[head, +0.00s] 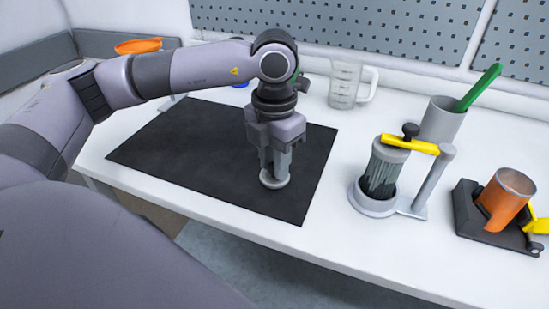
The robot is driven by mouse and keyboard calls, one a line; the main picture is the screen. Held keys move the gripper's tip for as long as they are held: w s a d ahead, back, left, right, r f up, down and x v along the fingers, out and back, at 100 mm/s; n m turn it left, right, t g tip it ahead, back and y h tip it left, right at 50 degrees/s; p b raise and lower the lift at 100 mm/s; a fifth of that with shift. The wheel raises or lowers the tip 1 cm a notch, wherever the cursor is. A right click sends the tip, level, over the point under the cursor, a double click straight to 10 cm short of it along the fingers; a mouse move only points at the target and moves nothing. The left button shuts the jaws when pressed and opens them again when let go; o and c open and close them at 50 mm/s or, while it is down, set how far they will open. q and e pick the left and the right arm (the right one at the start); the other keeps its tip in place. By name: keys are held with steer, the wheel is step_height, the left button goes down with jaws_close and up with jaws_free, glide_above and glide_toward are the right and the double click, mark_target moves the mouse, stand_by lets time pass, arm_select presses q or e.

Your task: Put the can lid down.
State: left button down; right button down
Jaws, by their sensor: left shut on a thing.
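The can lid (271,183) is a small round grey disc near the front right part of the black mat (185,150). My left gripper (275,168) points straight down and is shut on the lid. The fingers hide part of the lid. The lid is very low over the mat; I cannot tell whether it touches. My right gripper is not in view.
Right of the mat stands a grey stand with a dark ribbed cylinder (382,172) and yellow handle (410,144). Behind are a clear measuring jug (345,86) and a grey cup (441,120) with a green tool (479,87). An orange can (505,200) sits in a black holder (468,216).

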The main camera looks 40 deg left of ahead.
arm_select(q)
steer(key=shift+f, duration=0.1)
steer(key=shift+f, duration=0.15)
steer(key=c, duration=0.9)
jaws_free()
step_height(320, 180, up, 12)
steer(key=shift+r, duration=0.25)
